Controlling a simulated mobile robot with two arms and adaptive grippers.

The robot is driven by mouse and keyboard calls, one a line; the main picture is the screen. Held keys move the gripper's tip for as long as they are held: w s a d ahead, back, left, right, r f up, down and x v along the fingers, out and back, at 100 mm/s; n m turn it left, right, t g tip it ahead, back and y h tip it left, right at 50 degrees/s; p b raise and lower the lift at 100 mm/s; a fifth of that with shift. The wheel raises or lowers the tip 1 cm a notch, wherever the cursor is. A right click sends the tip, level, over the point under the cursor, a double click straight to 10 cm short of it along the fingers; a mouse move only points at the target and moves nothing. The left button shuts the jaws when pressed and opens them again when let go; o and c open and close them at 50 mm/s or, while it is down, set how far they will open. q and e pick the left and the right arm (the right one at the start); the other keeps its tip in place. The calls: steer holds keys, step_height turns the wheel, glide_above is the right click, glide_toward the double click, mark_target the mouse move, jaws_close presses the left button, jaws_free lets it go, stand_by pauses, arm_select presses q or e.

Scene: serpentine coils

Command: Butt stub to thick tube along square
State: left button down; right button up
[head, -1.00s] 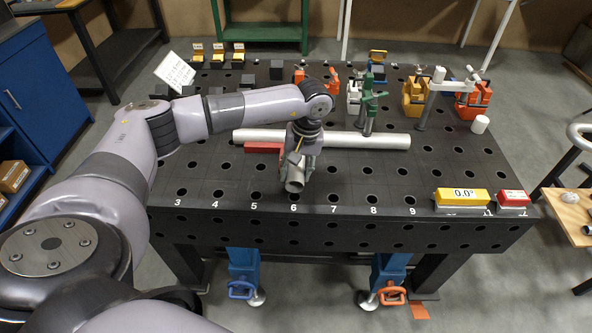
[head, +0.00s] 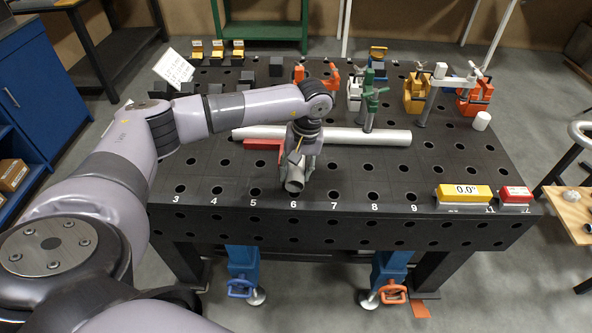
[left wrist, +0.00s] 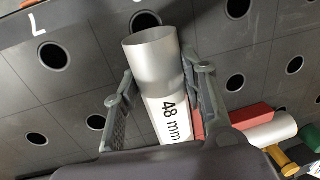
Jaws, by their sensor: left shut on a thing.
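A short grey tube stub (left wrist: 155,65) with a white "48 mm" label is between the fingers of my left gripper (left wrist: 160,95) in the left wrist view. In the head view my left gripper (head: 298,165) points down over the table near mark 6, shut on the stub (head: 293,184), whose open end faces the front edge. The long thick white tube (head: 365,136) lies across the table behind the gripper, with its middle partly hidden by my arm. A red bar (head: 262,145), perhaps the square, lies along the tube's near side, partly hidden. My right gripper is not in view.
A green clamp (head: 370,108) stands at the thick tube. Orange and yellow clamps (head: 415,95) and a small white cylinder (head: 481,121) stand at the back right. The front middle is clear.

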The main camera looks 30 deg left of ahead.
arm_select(q)
steer(key=shift+w+a+r+b, duration=0.1)
steer(key=shift+w+a+b, duration=0.1)
steer(key=shift+w+b, duration=0.1)
steer(key=c, duration=0.9)
jaws_free()
steer(key=r, duration=0.4)
steer(key=d+r, duration=0.1)
steer(key=r, duration=0.3)
steer(key=w+r, duration=0.1)
steer(key=r, duration=0.2)
steer(key=shift+d+r, duration=0.3)
steer(key=shift+r, duration=0.1)
